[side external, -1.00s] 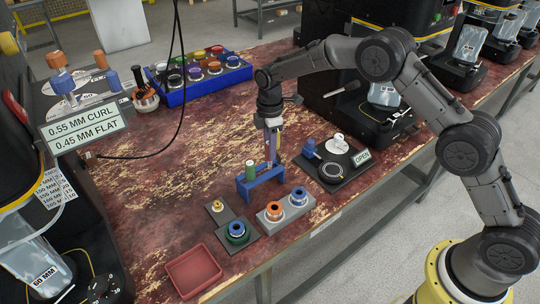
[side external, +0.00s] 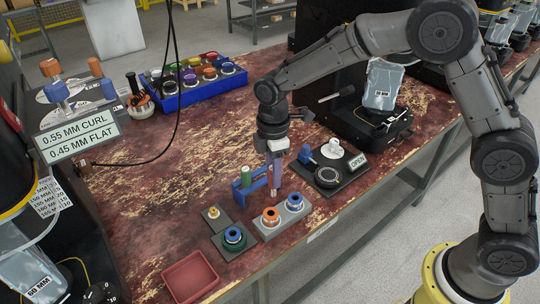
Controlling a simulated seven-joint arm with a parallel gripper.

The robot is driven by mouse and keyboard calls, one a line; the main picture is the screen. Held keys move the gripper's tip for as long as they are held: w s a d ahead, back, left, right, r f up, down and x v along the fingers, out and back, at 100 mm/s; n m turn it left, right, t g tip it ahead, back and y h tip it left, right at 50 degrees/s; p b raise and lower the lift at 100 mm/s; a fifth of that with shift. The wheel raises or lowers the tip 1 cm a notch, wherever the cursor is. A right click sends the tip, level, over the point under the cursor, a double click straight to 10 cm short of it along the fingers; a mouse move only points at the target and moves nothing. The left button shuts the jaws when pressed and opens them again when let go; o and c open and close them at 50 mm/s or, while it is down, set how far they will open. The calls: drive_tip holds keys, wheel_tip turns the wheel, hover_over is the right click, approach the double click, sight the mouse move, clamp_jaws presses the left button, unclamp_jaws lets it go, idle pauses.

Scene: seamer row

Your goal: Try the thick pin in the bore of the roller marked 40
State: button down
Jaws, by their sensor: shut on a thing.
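My gripper (side external: 274,188) points down just right of the blue pin stand (side external: 242,190), close above the bench. It is shut on a slim pin, whose pale lower end shows below the fingers; its thickness cannot be told. A pin with a green head (side external: 247,175) stands in the stand. A green and blue roller (side external: 233,238) sits on a dark plate to the left. No roller number is legible.
A small brass piece (side external: 213,212) sits on a dark plate. A red tray (side external: 190,277) lies at the front. A blue rack (side external: 205,90) stands behind; the bench's left middle is clear.

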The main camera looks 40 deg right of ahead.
sight(271, 188)
drive_tip(key=shift+s+a+r, duration=0.25)
drive_tip(key=shift+a+r, duration=0.15)
drive_tip(key=shift+a, duration=0.1)
drive_tip(key=shift+f, duration=3.15)
drive_tip(key=shift+f, duration=1.55)
idle(1.0)
drive_tip(key=shift+r, duration=2.55)
